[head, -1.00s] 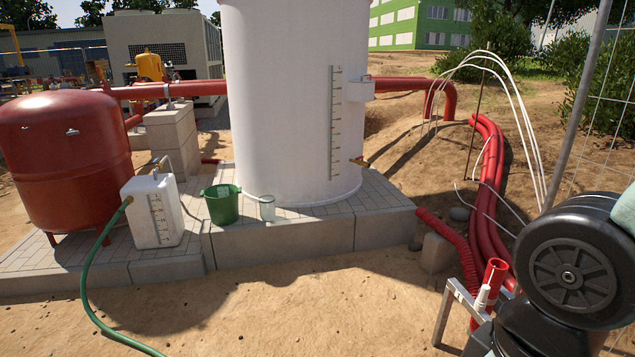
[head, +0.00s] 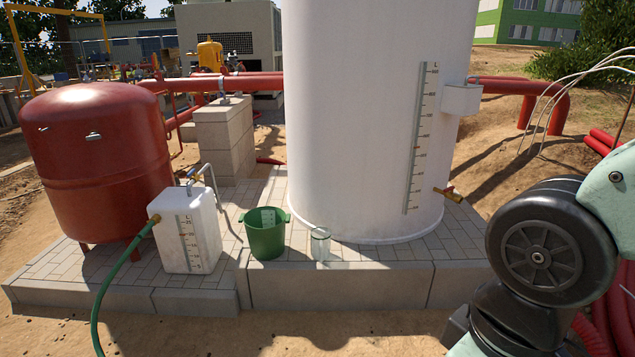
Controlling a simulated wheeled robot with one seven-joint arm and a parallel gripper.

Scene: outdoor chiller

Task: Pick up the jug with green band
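A small clear jug (head: 320,244) stands upright on the paved plinth, in front of the foot of the white tank. A faint greenish tint shows near its rim; I cannot make out a clear green band at this size. A green bucket (head: 265,233) with a scale on its inner wall stands just left of it, a small gap apart. My gripper is not in view; only a dark joint and pale links of my arm show at the lower right, well away from the jug.
The tall white tank (head: 370,110) with a brass tap (head: 448,192) rises behind the jug. A white canister (head: 186,232) with a green hose (head: 112,285) and a red vessel (head: 97,165) stand left. The plinth (head: 345,284) has a raised front edge; sandy ground in front is clear.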

